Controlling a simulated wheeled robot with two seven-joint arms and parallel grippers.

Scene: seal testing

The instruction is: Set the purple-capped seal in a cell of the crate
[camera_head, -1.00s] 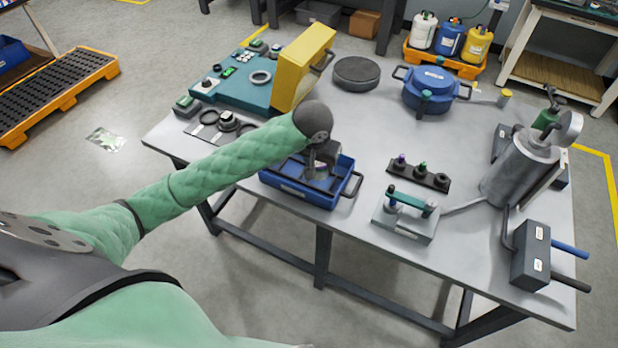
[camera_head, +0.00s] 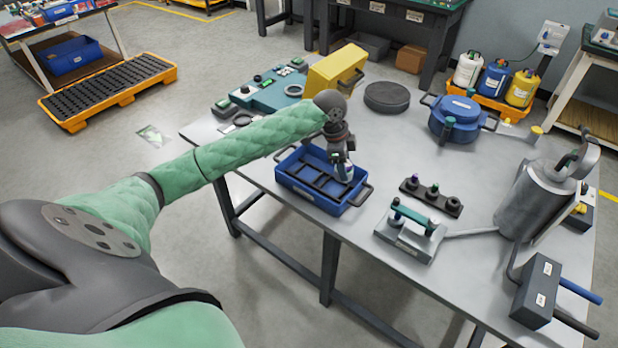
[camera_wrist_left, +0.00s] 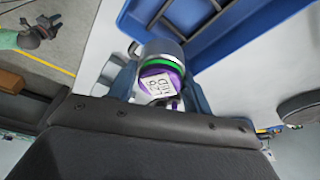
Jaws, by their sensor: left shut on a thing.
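My left gripper (camera_head: 346,173) is over the right end of the blue crate (camera_head: 296,188). The crate has dark dividers that form cells, and its inside looks mostly bare. In the left wrist view, the left gripper (camera_wrist_left: 158,78) is shut on the purple-capped seal (camera_wrist_left: 160,84), which shows a metal body, a green ring, purple parts and a white label. The crate's blue wall (camera_wrist_left: 212,50) shows beyond it. I cannot tell whether the seal touches the crate. A dark gripper on a green sleeve, apparently my right gripper (camera_wrist_left: 38,30), shows far off; its jaws are unclear.
A dark rack (camera_head: 431,197) with several small parts and a grey press with a teal bar (camera_head: 412,222) stand right of the crate. A yellow box (camera_head: 337,70), a black disc (camera_head: 387,96) and a blue pot (camera_head: 455,118) stand behind. Bare tabletop (camera_head: 385,150) lies between them.

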